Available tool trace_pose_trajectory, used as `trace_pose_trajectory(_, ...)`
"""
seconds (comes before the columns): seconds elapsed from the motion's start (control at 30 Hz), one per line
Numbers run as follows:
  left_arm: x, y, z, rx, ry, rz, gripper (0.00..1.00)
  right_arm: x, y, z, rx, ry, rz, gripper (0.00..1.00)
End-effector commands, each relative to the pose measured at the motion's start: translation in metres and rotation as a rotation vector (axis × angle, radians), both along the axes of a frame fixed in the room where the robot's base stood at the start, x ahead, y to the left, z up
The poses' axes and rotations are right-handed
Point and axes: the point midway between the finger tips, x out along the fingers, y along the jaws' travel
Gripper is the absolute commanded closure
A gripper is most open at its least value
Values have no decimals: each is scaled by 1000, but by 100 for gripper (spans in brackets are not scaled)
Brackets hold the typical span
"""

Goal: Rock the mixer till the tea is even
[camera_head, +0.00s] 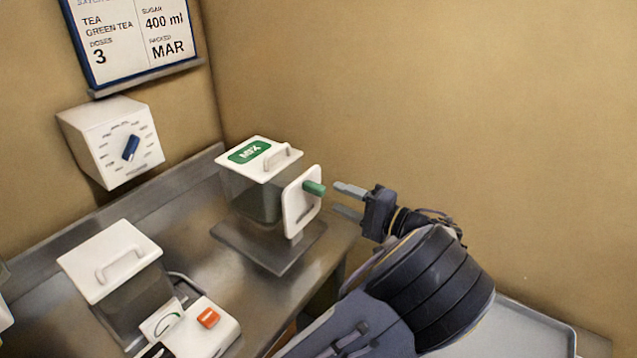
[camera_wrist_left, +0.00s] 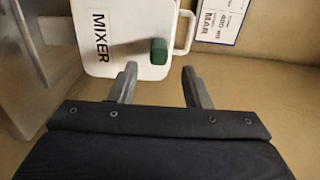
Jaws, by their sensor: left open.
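The mixer (camera_head: 262,195) is a grey see-through box with a white lid and a green MIX label, standing on a dark plate on the steel counter. Its white side plate (camera_head: 297,215) carries a green knob (camera_head: 314,188); in the left wrist view this plate reads MIXER (camera_wrist_left: 98,40) and the knob (camera_wrist_left: 159,51) sticks out. My left gripper (camera_head: 340,199) is open and empty, just right of the knob. In the left wrist view the knob lies beyond and between the fingertips (camera_wrist_left: 159,72), apart from them. I cannot tell how even the tea is.
A second white-lidded bin (camera_head: 112,262) stands at the front left beside a white unit with an orange button (camera_head: 208,317). A white dial box (camera_head: 112,142) and a green tea sign (camera_head: 135,40) hang on the wall. A grey tray (camera_head: 530,325) lies at lower right.

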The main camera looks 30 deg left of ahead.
Motion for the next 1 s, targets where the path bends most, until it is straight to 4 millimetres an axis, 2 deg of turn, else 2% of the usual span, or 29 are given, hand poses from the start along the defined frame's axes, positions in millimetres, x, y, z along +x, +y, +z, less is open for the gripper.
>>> trace_pose_trajectory(0.4, 4, 63, 1, -5, 4, 5, 56, 0, 0, 18, 0, 0, 0, 100)
trace_pose_trajectory(0.57, 4, 73, -1, -6, 2, 5, 56, 0, 0, 20, 0, 0, 0, 100)
trace_pose_trajectory(0.8, 4, 74, -1, -6, 3, 4, 56, 0, 0, 19, 0, 0, 0, 100)
trace_pose_trajectory(0.83, 4, 74, -1, -6, 3, 4, 58, 0, 0, 19, 0, 0, 0, 100)
trace_pose_trajectory(1.0, 4, 74, -1, -6, 3, 4, 80, 0, 0, 19, 0, 0, 0, 100)
